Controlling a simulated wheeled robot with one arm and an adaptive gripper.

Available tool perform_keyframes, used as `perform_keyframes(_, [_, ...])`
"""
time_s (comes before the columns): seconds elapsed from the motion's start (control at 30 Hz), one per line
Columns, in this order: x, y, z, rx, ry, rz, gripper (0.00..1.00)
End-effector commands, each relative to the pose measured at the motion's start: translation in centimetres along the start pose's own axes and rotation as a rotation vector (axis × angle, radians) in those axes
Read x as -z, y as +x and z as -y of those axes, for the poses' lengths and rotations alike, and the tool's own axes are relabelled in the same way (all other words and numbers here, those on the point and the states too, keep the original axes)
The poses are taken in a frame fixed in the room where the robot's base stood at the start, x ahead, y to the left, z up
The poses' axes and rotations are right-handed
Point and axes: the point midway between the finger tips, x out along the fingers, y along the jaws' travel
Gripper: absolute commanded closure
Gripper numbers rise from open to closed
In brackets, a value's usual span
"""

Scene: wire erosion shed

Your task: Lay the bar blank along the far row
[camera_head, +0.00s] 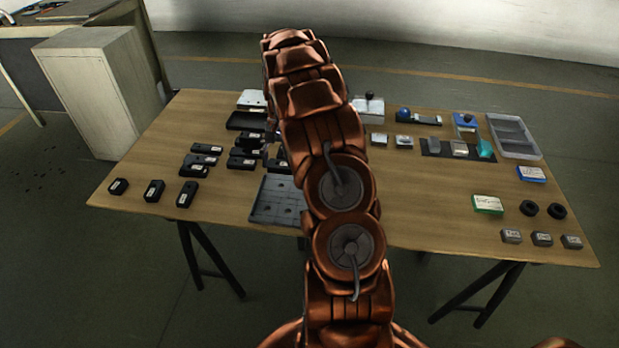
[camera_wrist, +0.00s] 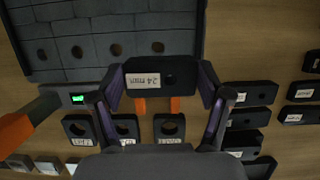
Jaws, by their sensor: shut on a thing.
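My gripper (camera_wrist: 160,88) is shut on a black bar blank (camera_wrist: 180,73) with a white "24 mm" label and a dark round hole. The purple-sided fingers grip its two ends in the wrist view. A grey tray (camera_wrist: 105,66) with lines across it and a row of round holes lies at the upper left there, near the held bar. In the head view the tray (camera_head: 262,212) lies at the front middle of the table, partly behind my arm. My arm hides most of the gripper and the held bar there.
Several labelled black blocks (camera_head: 187,194) lie left of the tray. A small device with a green display (camera_wrist: 77,98) is left of my gripper. On the right of the table (camera_head: 430,215) are a clear bin (camera_head: 541,156), black rings (camera_head: 529,208) and boxes. The front right middle is clear.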

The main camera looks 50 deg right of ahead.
Motion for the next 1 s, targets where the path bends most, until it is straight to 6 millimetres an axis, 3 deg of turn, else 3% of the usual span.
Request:
perform_keyframes(0.4, [-1.1,0.7,-7.1,0.001,0.003,-0.001,0.9])
perform_keyframes(0.73, [-1.4,1.2,-9.1,0.0,0.003,0.0,0.9])
perform_keyframes(1.0, [-0.5,4.2,-8.9,-0.001,0.0,0.002,0.9])
